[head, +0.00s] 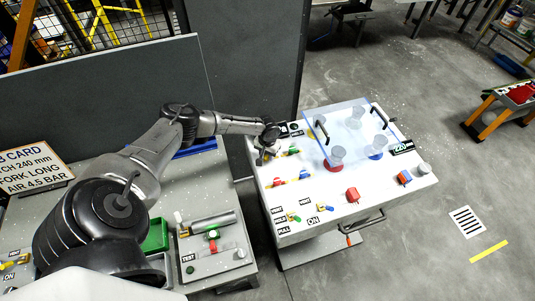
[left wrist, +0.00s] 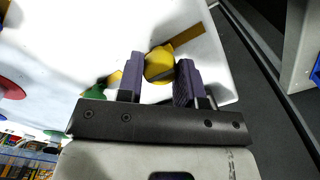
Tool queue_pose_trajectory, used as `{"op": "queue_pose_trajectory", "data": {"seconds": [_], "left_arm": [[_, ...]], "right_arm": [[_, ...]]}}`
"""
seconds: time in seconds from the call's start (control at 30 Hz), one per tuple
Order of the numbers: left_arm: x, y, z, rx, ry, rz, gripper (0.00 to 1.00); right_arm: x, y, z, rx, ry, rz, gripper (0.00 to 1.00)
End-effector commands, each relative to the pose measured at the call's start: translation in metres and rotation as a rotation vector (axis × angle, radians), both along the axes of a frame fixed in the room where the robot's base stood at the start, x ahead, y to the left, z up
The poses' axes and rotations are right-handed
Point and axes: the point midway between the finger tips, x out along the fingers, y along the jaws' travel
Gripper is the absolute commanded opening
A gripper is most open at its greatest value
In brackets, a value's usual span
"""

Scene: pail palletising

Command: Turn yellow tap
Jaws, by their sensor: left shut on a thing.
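The yellow tap (left wrist: 158,64) sits on the white top of the cabinet. In the left wrist view it lies between the two dark fingers of my left gripper (left wrist: 161,72), which is shut on it. In the head view my left gripper (head: 266,146) is at the cabinet top's far left corner, and its wrist hides most of the tap. My right gripper is in neither view.
A grey bench (head: 205,174) stands to the left. Grey floor (head: 440,199) is open to the right.

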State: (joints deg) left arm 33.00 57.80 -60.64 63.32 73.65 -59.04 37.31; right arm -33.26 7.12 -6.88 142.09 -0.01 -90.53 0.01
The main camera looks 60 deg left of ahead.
Motion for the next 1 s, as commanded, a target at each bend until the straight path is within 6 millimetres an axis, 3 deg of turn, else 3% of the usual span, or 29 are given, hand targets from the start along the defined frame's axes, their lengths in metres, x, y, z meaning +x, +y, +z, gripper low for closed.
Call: {"op": "queue_pose_trajectory", "data": {"seconds": [0.37, 1.0], "left_arm": [[-0.0002, -0.0005, -0.0002, -0.001, 0.000, -0.150, 0.10], [0.0001, -0.0004, -0.0003, -0.001, -0.001, -0.750, 0.10]], "right_arm": [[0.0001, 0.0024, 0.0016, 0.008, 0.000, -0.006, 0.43], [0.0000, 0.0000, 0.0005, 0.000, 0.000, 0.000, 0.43]]}}
